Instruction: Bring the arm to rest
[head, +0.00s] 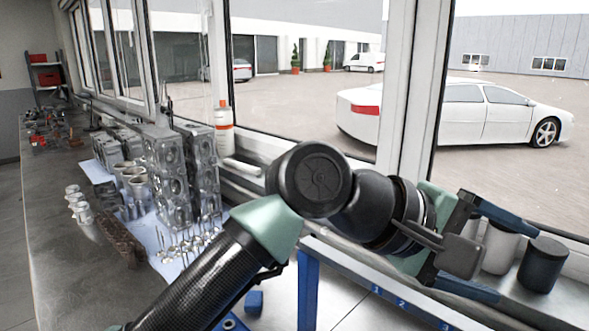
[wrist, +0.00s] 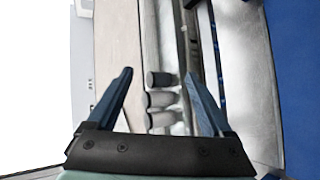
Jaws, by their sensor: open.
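My arm reaches across the middle of the head view to the right, in front of the window. My gripper (head: 527,266) is at the right, with its two blue fingers spread apart and nothing held between them. In the wrist view my gripper (wrist: 158,75) is also open and empty. A dark cylindrical container (head: 543,265) and a white one (head: 500,248) stand on the sill close to the fingers. The wrist view shows a dark container (wrist: 160,79) and pale ones beyond and between the fingers; I cannot tell the gap to them.
A workbench (head: 62,245) runs along the left with engine blocks (head: 166,175), small metal cups (head: 78,205), upright valves (head: 185,240) and a rusty part (head: 118,237). An orange-and-white bottle (head: 225,130) stands by the window. A blue frame (head: 308,290) stands below my arm.

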